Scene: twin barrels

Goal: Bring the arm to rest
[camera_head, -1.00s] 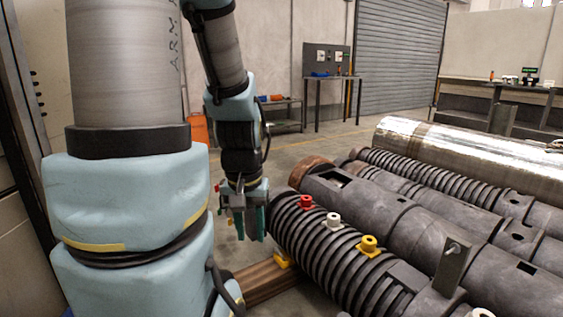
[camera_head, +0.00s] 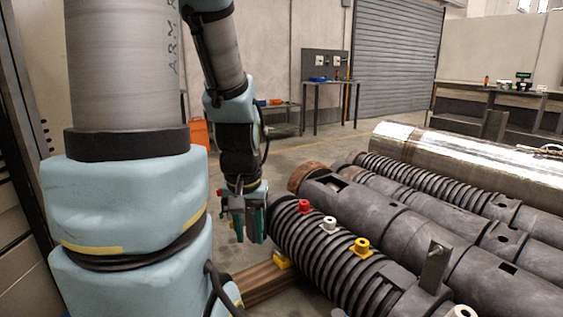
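My arm hangs on the left side of the view, and its lower end points down. My gripper (camera_head: 249,226) is at the left end of the near ribbed barrel (camera_head: 322,250), close beside it. Its greenish fingers point downward. The two fingers show with a narrow gap between them, and I see nothing held there. I cannot tell whether the gripper touches the barrel.
On the near barrel sit a red (camera_head: 304,206), a white (camera_head: 328,224) and a yellow fitting (camera_head: 361,247). More dark barrels and a shiny metal cylinder (camera_head: 470,160) lie behind. A wooden beam (camera_head: 262,284) lies below my gripper. Workbenches (camera_head: 325,85) stand far back, with open floor before them.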

